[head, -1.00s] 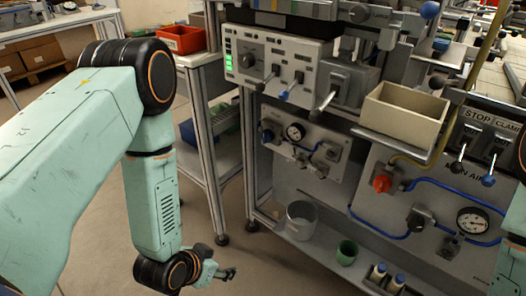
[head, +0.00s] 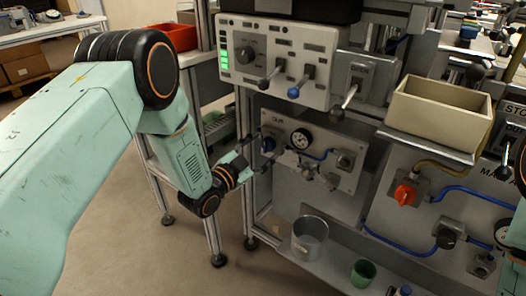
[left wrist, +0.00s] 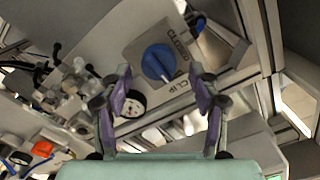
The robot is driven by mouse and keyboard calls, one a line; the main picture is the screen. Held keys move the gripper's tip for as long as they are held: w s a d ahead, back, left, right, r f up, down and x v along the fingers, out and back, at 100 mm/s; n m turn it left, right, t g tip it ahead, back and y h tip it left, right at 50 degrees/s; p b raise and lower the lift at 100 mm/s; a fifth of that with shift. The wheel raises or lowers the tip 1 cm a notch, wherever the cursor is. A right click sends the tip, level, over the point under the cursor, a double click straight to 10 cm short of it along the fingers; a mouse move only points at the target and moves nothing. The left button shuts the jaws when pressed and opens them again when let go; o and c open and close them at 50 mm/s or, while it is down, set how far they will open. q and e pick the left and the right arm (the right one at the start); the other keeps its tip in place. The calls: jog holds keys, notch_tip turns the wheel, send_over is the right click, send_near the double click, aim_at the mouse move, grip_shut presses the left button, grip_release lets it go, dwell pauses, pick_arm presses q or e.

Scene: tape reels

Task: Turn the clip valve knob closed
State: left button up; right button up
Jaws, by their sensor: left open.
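The clip valve knob is a blue round knob (left wrist: 158,62) on a grey plate lettered CLIP and CLOSED in the left wrist view. A pale line on it points down toward the CLIP lettering. In the head view the blue knob (head: 268,144) is small, at the left end of the grey gauge panel (head: 335,177). My left gripper (head: 256,147) is open in front of it. In the left wrist view the purple-padded fingers of my left gripper (left wrist: 161,78) stand apart on either side below the knob; contact is not visible. My right gripper is out of view.
A pressure gauge (head: 301,139) sits just right of the knob. A control box (head: 275,62) with levers overhangs the panel. A metal cup (head: 309,238) and green cup (head: 363,272) stand on the shelf below. A beige bin (head: 440,112) and red knob (head: 404,195) are farther right.

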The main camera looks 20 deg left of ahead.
pick_arm(q)
jog(key=shift+w+d+f, duration=0.1)
jog(key=shift+w+d, duration=0.2)
jog(key=shift+w, duration=0.25)
jog(key=shift+s, duration=0.1)
jog(key=shift+c, duration=0.3)
jog(key=shift+a, duration=0.1)
jog(key=shift+c, duration=2.3)
jog(key=c, duration=0.7)
